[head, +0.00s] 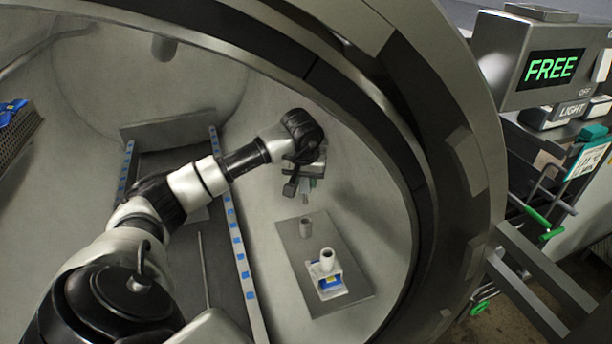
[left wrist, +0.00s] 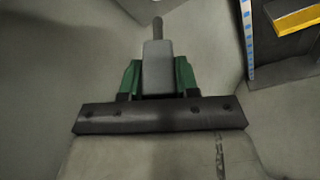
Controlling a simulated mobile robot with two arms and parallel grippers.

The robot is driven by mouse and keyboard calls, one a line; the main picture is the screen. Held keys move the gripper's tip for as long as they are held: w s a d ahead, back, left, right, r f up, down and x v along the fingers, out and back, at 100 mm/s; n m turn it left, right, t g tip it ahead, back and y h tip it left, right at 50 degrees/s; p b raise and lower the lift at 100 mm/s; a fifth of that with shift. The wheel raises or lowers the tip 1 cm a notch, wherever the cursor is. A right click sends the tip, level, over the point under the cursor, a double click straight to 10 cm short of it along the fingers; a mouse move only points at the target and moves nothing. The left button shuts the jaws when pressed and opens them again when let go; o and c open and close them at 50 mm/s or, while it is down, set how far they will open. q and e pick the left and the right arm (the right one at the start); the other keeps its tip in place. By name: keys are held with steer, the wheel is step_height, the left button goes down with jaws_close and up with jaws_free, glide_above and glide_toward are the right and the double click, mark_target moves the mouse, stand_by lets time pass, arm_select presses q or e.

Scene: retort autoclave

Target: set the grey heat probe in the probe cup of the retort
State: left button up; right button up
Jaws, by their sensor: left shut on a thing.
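My left gripper (head: 303,183) is inside the round retort chamber, at the end of my arm from the left. In the left wrist view, its green-lined fingers (left wrist: 158,78) are shut on the grey heat probe (left wrist: 158,62), a grey block with a thin rod at its far end. In the head view a small part of the probe (head: 305,199) shows below the fingers. Below lies a grey plate (head: 347,262) with a small grey cup (head: 306,228) and a white holder (head: 329,288) with a pale round cup (head: 327,259). The probe is apart from both cups. My right gripper is out of view.
A rail with blue marks (head: 238,245) runs left of the plate. The chamber's thick dark rim (head: 400,130) curves around the right. A control box reading FREE (head: 551,68) stands outside. The chamber floor around the plate is clear.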

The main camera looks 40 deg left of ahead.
mark_target(306, 204)
arm_select(q)
steer(key=shift+f+b, duration=0.4)
steer(key=shift+f, duration=0.4)
steer(key=shift+f+b, duration=1.2)
steer(key=shift+f, duration=0.5)
steer(key=shift+f+b, duration=1.5)
steer(key=shift+f, duration=0.8)
steer(key=shift+f+b, duration=0.55)
steer(key=shift+b, duration=0.05)
steer(key=o, duration=1)
